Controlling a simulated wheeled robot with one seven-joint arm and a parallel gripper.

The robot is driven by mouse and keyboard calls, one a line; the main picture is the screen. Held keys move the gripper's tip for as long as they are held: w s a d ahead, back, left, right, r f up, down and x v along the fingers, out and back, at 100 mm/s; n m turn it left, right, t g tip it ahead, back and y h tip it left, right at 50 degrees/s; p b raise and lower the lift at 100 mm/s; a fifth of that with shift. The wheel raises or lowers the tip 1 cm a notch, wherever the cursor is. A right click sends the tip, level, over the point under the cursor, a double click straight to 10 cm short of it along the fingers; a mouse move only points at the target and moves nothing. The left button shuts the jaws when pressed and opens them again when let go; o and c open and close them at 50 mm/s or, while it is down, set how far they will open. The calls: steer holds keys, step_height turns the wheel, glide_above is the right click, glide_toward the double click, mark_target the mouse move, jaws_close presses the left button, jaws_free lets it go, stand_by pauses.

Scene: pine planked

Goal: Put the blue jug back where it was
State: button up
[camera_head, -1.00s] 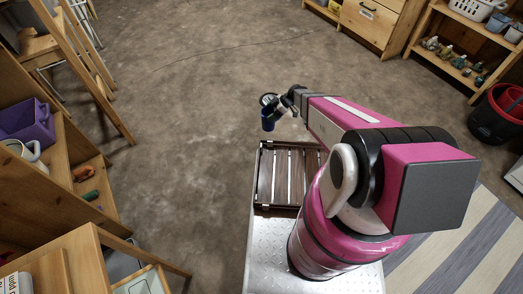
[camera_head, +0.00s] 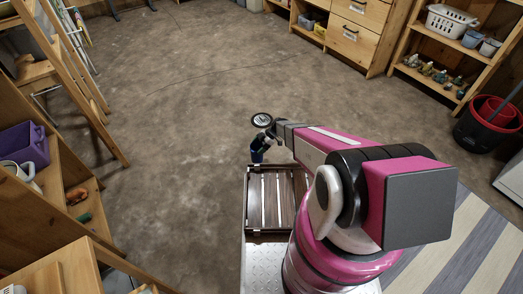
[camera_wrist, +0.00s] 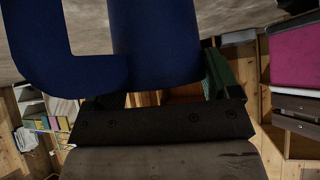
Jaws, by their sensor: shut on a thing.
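The blue jug (camera_head: 257,150) hangs at the end of my arm in the head view, small and partly hidden by the gripper. In the wrist view its dark blue body (camera_wrist: 155,40) fills the upper middle, with its handle (camera_wrist: 60,72) curving out to the left. My gripper (camera_head: 264,137) is shut on the jug, which it holds out past the far edge of my slatted tray. In the wrist view the dark jaws (camera_wrist: 160,95) lie just below the jug. The jug's rim and full outline are cut off there.
The slatted wooden tray (camera_head: 275,232) on my deck looks empty. At left, a shelf unit holds a purple bin (camera_head: 22,148) and a pale vessel (camera_head: 32,178). At right stand drawers (camera_head: 356,35), a shelf (camera_head: 425,85) and a red-black bucket (camera_head: 488,125). The middle floor is clear.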

steer(key=w+d+f, duration=0.2)
steer(key=w, duration=0.1)
steer(key=shift+w+f, duration=0.15)
steer(key=shift+f, duration=1.95)
steer(key=o, duration=1.5)
steer(key=shift+f, duration=0.1)
